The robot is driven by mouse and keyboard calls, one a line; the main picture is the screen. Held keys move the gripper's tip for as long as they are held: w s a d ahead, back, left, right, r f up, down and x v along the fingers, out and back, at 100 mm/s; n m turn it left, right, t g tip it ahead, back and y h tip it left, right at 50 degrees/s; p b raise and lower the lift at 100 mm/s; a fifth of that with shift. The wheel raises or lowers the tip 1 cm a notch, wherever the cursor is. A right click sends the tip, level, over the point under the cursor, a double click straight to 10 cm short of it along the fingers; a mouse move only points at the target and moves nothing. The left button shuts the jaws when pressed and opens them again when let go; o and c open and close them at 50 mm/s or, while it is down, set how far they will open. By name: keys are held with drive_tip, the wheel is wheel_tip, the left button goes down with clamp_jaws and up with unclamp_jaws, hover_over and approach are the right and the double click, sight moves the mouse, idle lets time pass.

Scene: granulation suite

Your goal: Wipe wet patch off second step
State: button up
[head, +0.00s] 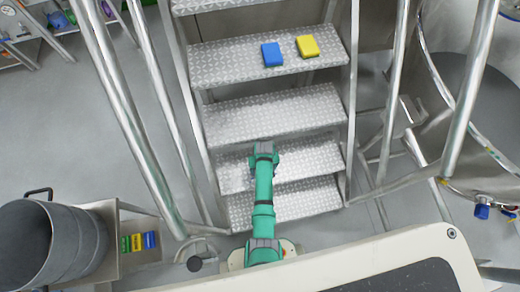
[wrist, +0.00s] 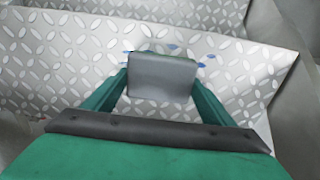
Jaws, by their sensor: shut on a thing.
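The metal stair has diamond-plate treads; the second step (head: 235,165) from the bottom is under the end of my arm. In the wrist view the second step (wrist: 60,60) fills much of the picture. My gripper (wrist: 160,80) is shut on a grey block-like pad (wrist: 162,78), with a finger on each side. The pad is over or against the tread; exact contact is not clear. Small blue spots of the wet patch (wrist: 202,65) show around the pad's far edge and sides; the pad hides the middle. In the head view my gripper (head: 263,150) hides this area.
A blue block (head: 271,54) and a yellow block (head: 307,46) lie on a higher step. Metal handrails (head: 135,120) flank the stair on both sides. A grey drum (head: 50,245) stands at lower left beside coloured labels or blocks (head: 138,242).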

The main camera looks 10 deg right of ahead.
drive_tip(key=shift+s+d+f, duration=0.1)
drive_tip(key=shift+s+d, duration=0.1)
drive_tip(key=shift+d, duration=0.7)
drive_tip(key=shift+s+d+f, duration=0.1)
drive_tip(key=shift+s+d, duration=0.05)
drive_tip(key=shift+d, duration=0.7)
drive_tip(key=shift+w+d+r, duration=0.1)
drive_tip(key=shift+d+r, duration=0.05)
drive_tip(key=shift+d, duration=1.4)
drive_tip(key=shift+a, duration=0.15)
